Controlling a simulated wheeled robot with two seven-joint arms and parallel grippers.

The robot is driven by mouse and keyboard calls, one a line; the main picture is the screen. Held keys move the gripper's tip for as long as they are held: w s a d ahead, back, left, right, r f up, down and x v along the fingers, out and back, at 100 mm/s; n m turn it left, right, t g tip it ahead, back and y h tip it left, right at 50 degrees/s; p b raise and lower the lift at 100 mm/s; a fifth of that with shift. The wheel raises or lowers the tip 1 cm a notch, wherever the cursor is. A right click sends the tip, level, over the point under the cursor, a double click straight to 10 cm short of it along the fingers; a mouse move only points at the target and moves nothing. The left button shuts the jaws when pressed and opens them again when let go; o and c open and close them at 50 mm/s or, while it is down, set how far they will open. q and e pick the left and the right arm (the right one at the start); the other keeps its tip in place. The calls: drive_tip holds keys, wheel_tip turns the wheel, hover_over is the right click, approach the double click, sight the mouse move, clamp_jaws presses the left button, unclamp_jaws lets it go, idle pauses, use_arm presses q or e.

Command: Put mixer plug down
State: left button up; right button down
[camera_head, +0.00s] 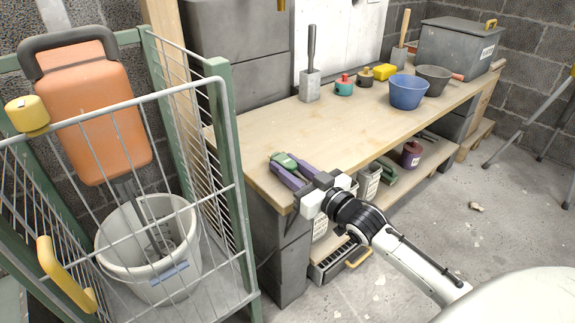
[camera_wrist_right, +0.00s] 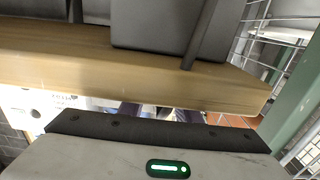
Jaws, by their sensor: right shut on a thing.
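My right gripper (camera_head: 286,166) reaches over the near left corner of the wooden workbench (camera_head: 255,135). Its purple fingers are shut on a small green thing, which I take to be the mixer plug (camera_head: 284,158). I cannot tell whether the plug touches the bench top. In the right wrist view the bench (camera_wrist_right: 120,75) fills the upper part, and the plug is not visible there. The orange mixer (camera_head: 95,110) stands in a pale bucket (camera_head: 112,250) inside the wire cage at left. My left gripper is not in view.
The wire cage (camera_head: 222,130) stands close to the bench's left end. A trowel-like tool on a grey block (camera_head: 310,87), small pots (camera_head: 344,86), a blue bowl (camera_head: 408,92) and a grey box (camera_head: 457,50) stand further back. The bench top around the gripper is clear.

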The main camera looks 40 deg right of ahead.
sight(295, 170)
drive_tip(key=shift+f, duration=0.15)
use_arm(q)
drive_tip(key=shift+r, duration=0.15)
use_arm(e)
drive_tip(key=c, duration=1.3)
unclamp_jaws()
drive_tip(key=shift+r, duration=0.2)
drive_tip(key=s, duration=0.1)
drive_tip(key=s+p, duration=0.1)
drive_tip(key=s, duration=0.2)
drive_tip(key=shift+s+d+r+p, duration=0.15)
drive_tip(key=shift+s+r+p, duration=0.15)
drive_tip(key=shift+r+p, duration=0.1)
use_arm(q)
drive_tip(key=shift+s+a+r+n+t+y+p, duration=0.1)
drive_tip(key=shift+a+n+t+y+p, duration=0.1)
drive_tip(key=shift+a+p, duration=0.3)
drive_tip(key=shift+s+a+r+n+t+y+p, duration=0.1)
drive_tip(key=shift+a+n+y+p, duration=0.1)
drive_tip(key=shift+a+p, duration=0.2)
use_arm(e)
drive_tip(key=s, duration=0.7)
drive_tip(key=shift+s+d, duration=0.2)
drive_tip(key=shift+d, duration=0.1)
drive_tip(key=shift+f, duration=0.1)
